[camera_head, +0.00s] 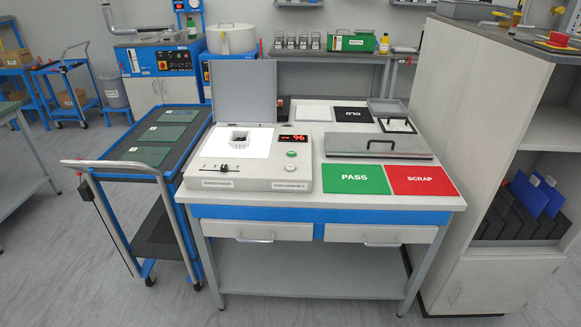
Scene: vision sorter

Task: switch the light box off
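The light box (200,172) stands at the left of the workbench, with its grey lid (243,92) raised upright behind it. Its white top panel (262,143) looks bright, and a small dark item in a pale holder (239,138) sits on it. A dark slider (222,168) is on the front left. Neither of my grippers is in view.
Green PASS (355,190) and red SCRAP (422,191) mats lie right of the box. A grey handled lid (378,153) lies behind them. A blue cart (197,131) stands close on the left, a tall cabinet (466,100) on the right. Floor in front is clear.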

